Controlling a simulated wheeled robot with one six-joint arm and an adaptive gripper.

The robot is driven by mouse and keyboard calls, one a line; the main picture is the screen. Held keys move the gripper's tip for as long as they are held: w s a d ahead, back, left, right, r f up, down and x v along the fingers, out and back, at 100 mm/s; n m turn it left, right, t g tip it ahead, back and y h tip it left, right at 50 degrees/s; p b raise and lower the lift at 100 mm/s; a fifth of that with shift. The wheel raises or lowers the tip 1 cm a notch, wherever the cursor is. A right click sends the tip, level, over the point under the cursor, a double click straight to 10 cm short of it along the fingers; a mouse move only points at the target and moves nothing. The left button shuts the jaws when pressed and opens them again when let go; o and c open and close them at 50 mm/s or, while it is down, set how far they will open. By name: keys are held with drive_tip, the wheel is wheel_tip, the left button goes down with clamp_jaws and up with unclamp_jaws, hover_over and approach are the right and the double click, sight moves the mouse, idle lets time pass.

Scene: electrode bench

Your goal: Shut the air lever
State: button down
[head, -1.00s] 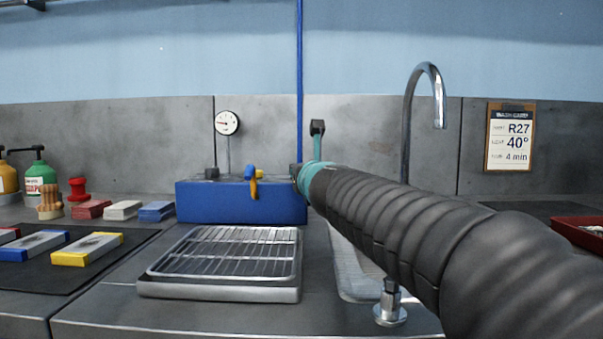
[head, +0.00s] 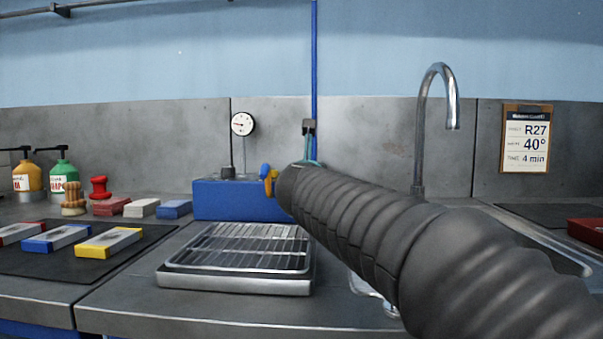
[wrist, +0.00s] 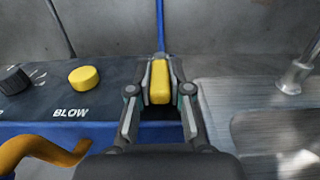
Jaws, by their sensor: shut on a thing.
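In the wrist view, my gripper (wrist: 160,84) is shut on a yellow lever (wrist: 160,82), which I take for the air lever. A finger lies on each side of it. The lever lines up in the picture with the blue pipe (wrist: 160,24) on the wall behind. Whatever the lever is mounted on is hidden by the fingers.
A blue box (head: 228,199) stands left of my arm; the wrist view shows its yellow BLOW button (wrist: 84,76), a black knob (wrist: 14,80) and an orange curved piece (wrist: 38,150). A wire rack tray (head: 236,284) lies in front. A tap (head: 421,130) rises at right.

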drive_tip(key=shift+r, duration=0.15)
drive_tip(key=c, duration=1.1)
unclamp_jaws()
drive_tip(key=s, duration=0.4)
drive_tip(key=s+a, duration=0.1)
drive_tip(key=s, duration=0.3)
drive_tip(key=s+a, duration=0.1)
drive_tip(key=s, duration=0.2)
drive_tip(key=shift+s+a, duration=0.1)
drive_tip(key=shift+s, duration=0.3)
